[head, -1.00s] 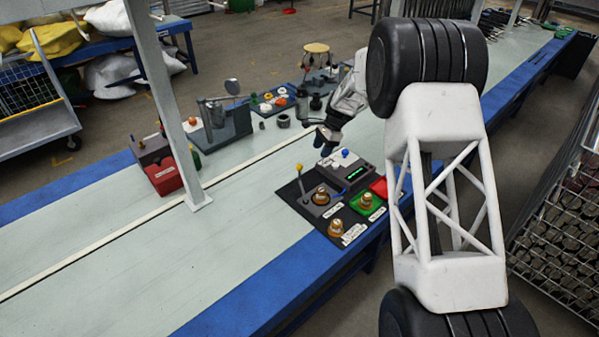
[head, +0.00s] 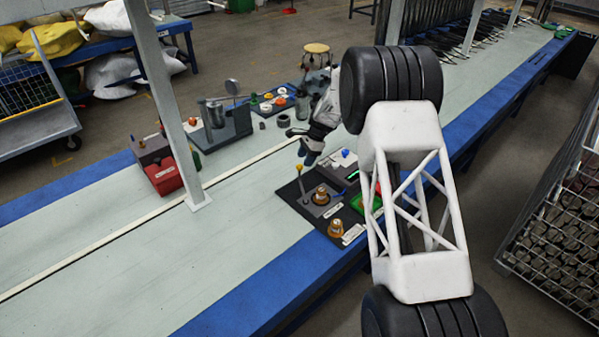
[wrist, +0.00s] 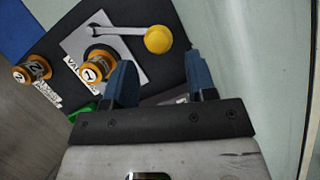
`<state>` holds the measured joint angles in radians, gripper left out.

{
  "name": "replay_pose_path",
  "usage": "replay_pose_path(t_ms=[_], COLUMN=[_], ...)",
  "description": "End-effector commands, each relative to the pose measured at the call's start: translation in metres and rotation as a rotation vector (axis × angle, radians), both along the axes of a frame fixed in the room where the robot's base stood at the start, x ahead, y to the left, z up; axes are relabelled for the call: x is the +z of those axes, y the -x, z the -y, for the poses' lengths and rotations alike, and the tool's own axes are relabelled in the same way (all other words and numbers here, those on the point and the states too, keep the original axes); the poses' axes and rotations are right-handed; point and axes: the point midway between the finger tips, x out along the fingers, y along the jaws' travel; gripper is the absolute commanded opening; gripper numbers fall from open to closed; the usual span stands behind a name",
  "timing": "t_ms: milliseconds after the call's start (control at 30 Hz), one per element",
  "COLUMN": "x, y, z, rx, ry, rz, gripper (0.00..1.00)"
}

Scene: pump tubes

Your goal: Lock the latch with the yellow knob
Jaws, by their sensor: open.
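The latch's yellow knob (head: 298,167) tops a thin lever that stands up from a grey plate (head: 321,205) on the dark mat in the head view. In the wrist view the yellow knob (wrist: 158,40) is at the end of the grey lever (wrist: 118,32), just beyond my fingertips and between their lines. My gripper (head: 307,150) is open and empty, with blue fingers, close behind the knob in the head view. It also shows in the wrist view (wrist: 160,75). A brass fitting labelled 1 (wrist: 97,66) sits on the plate, next to the left finger.
A second brass fitting (wrist: 32,69), labelled 2, sits on the mat. A grey box with a blue knob (head: 345,153) and a green tray (head: 375,201) are close by, partly hidden by my arm. The bench to the left is clear up to a post (head: 180,120).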

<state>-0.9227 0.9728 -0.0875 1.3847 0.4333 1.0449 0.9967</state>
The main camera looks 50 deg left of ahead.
Motion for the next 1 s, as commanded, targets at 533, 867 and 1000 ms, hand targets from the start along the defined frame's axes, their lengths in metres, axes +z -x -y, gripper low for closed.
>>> replay_pose_path(t_ms=[533,867,1000], x=[-0.055,-0.065,-0.065], y=[0.022,0.026,0.026], z=[-0.007,-0.008,-0.008], rx=[-0.001,0.000,0.000], ry=[0.001,-0.001,0.000], rz=[-0.001,0.000,0.000], gripper=[0.51,0.51,0.51])
